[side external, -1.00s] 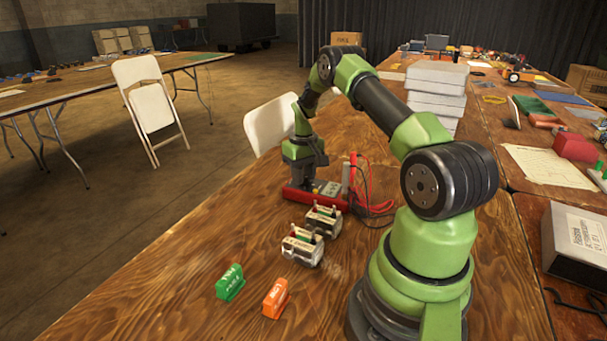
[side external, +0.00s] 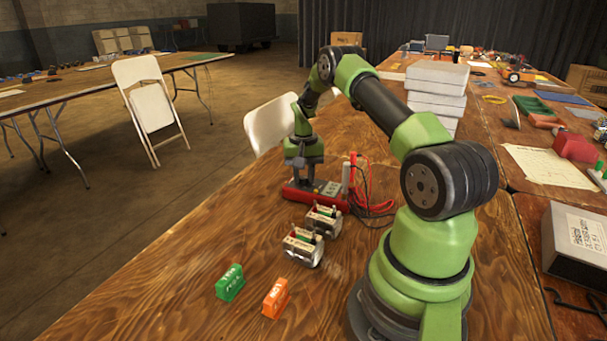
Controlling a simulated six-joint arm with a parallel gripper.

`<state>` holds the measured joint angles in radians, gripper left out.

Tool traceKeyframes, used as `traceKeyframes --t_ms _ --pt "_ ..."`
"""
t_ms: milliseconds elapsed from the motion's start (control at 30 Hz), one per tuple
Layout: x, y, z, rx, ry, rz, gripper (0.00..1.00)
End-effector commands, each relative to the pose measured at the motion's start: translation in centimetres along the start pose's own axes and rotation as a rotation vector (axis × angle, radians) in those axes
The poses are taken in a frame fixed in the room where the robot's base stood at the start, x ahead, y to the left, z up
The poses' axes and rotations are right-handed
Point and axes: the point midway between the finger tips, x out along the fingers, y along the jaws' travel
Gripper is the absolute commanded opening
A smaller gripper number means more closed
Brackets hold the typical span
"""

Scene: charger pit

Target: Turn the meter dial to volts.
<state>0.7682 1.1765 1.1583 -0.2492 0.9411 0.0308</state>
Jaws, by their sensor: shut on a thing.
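The meter (side external: 328,189) has a red body and a grey face and lies on the wooden table. My gripper (side external: 303,178) points down over the left part of the meter and is shut on its dial. The dial itself is hidden by the gripper, so I cannot see which setting it points to. Red and black test leads (side external: 365,195) run beside the meter on its right, by an upright pale holder with red probes (side external: 350,172).
Two battery holders (side external: 303,247) (side external: 324,219) stand in front of the meter. A green block (side external: 230,283) and an orange block (side external: 275,299) sit nearer the front. White boxes (side external: 437,90) are stacked behind. The left front of the table is clear.

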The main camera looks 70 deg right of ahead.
Motion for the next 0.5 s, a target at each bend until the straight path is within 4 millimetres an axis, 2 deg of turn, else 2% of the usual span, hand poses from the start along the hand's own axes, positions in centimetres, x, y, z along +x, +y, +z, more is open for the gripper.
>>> traceKeyframes --t_ms 300,333,400,433,500 --pt "0.0 -0.05 -0.02 -0.001 0.001 -0.001 0.04" --pt "0.01 -0.05 -0.02 -0.001 0.001 -0.001 0.34" --pt "0.01 -0.04 -0.02 -0.001 0.001 -0.001 0.5" --pt "0.01 -0.04 -0.01 -0.001 0.001 -0.001 0.53" --pt "0.01 -0.03 -0.01 -0.001 0.001 0.0 0.53"
